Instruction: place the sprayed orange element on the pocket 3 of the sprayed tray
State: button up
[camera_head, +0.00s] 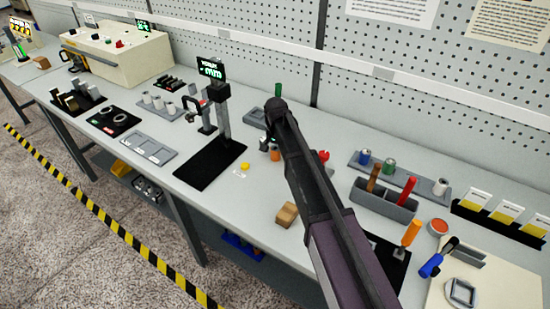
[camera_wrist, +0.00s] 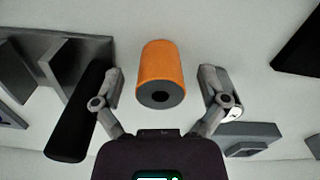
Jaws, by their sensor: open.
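The orange element (camera_wrist: 160,68) is a cylinder with a dark hole in its near end. In the wrist view it sits between the two spread fingers of my gripper (camera_wrist: 160,78), with gaps on both sides. In the head view the orange element (camera_head: 275,155) stands on the bench just beside my gripper (camera_head: 268,144), partly behind my arm. My gripper is open and empty. A flat grey tray (camera_head: 136,153) with shallow pockets lies on the bench to the left. I cannot tell whether it is the sprayed tray, and no pocket numbers are readable.
A black-based stand with a green display (camera_head: 210,162) is left of my gripper. A wooden block (camera_head: 287,214) and a small yellow piece (camera_head: 245,166) lie nearby. A grey rack (camera_head: 425,190) with blue, green and white cylinders and a tool holder (camera_head: 384,205) are at right.

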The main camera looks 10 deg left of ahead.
jog(key=shift+f, duration=0.5)
grip_shut()
dwell(0.3)
jog(key=shift+r, duration=0.2)
notch_tip(320, 180, up, 4)
jog(key=p, duration=0.3)
jog(key=shift+f, duration=0.2)
jog(key=s+d, duration=0.2)
jog(key=s, duration=0.2)
jog(key=s+d+p, duration=0.1)
jog(key=s+d, duration=0.1)
jog(key=s, duration=0.3)
jog(key=s+d+r, duration=0.1)
jog(key=s+d, duration=0.2)
jog(key=s, duration=0.2)
jog(key=shift+s+d+p, duration=0.1)
jog(key=shift+s+p, duration=0.05)
jog(key=shift+p, duration=0.15)
